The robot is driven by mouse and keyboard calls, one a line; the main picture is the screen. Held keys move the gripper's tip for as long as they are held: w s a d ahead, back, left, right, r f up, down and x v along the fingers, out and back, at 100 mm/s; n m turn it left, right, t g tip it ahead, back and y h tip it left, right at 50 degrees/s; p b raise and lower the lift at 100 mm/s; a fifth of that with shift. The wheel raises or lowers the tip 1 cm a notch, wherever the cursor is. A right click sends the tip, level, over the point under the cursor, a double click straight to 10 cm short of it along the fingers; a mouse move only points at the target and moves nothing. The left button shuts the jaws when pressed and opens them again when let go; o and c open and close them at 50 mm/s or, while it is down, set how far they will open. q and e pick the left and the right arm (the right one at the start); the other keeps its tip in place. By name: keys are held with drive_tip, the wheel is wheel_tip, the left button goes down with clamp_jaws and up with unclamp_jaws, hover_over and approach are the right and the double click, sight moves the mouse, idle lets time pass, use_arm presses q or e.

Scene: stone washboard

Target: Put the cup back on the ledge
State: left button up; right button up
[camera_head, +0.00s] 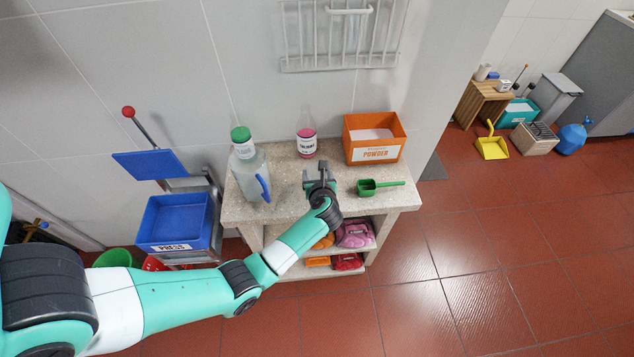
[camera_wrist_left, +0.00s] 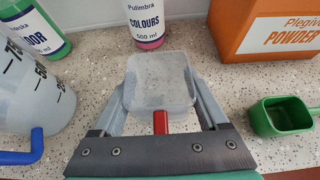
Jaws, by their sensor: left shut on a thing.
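My left gripper (camera_head: 319,177) is over the front middle of the speckled stone ledge (camera_head: 286,190). In the left wrist view its two fingers (camera_wrist_left: 160,98) are shut on a translucent, squarish cup (camera_wrist_left: 162,72) with a red part at its near side. The cup is between the fingertips, and the stone surface (camera_wrist_left: 91,98) shows around it. I cannot tell whether the cup touches the stone. In the head view the gripper mostly hides the cup. My right gripper is not in view.
A white-labelled pink bottle (camera_head: 306,143) stands behind the gripper. An orange powder box (camera_head: 375,155) and a green scoop (camera_head: 367,187) are to the right. A large jug (camera_head: 246,178) with a blue handle and a green-capped bottle (camera_head: 241,140) are to the left.

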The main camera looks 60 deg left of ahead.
use_arm(q)
drive_tip(key=shift+f+b, duration=0.65)
drive_tip(key=shift+f, duration=0.9)
drive_tip(key=shift+f, duration=0.15)
drive_tip(key=o, duration=1.3)
drive_tip(key=shift+o, duration=0.2)
